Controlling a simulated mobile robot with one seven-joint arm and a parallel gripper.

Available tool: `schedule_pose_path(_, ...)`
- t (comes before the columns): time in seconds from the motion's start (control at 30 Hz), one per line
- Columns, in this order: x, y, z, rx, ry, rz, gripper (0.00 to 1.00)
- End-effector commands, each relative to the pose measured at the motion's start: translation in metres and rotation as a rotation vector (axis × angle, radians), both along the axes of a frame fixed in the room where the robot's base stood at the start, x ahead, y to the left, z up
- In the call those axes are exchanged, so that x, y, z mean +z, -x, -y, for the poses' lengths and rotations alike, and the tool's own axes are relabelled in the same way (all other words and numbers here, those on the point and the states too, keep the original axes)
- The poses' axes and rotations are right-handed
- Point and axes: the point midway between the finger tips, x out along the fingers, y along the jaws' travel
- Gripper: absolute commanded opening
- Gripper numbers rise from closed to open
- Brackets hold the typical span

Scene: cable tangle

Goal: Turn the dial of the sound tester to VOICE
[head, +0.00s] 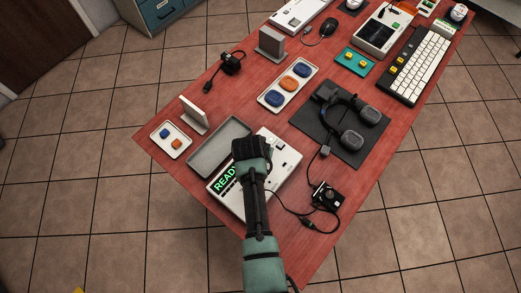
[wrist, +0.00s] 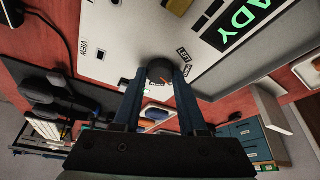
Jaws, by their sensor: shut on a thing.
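The sound tester (head: 287,150) is a white box near the front end of the red table, with a green-lettered display (head: 224,180) reading READY. In the wrist view its white panel (wrist: 125,40) fills the top, with the display (wrist: 243,20) at upper right. My gripper (wrist: 158,80) is shut on the dark round dial (wrist: 160,68), one finger on each side. An orange mark shows on the dial. In the head view my arm hides the dial.
A grey tray (head: 207,157) lies beside the tester on the left. A headset (head: 352,123) rests on a dark mat (head: 330,143) to the right. A black cabled unit (head: 326,197) lies near the right table edge. A small tray (head: 159,148) holds coloured pieces at far left.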

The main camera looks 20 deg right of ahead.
Motion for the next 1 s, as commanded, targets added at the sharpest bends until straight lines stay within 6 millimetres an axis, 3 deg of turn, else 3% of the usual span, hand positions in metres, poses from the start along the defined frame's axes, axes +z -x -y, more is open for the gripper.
schedule_pose_path(0.63,0.0002,-0.0002,-0.0006,-0.052,-0.001,0.000,0.00)
schedule_pose_path(0.67,0.0002,-0.0002,-0.0006,-0.052,-0.001,0.000,0.45)
schedule_pose_path(0.7,0.0002,-0.0003,-0.0006,-0.052,-0.001,0.000,0.52)
schedule_pose_path(0.8,0.0001,-0.0003,-0.0005,-0.052,-0.001,0.000,0.70)
schedule_pose_path(1.0,0.0000,-0.0002,-0.0005,-0.052,-0.001,0.000,0.71)
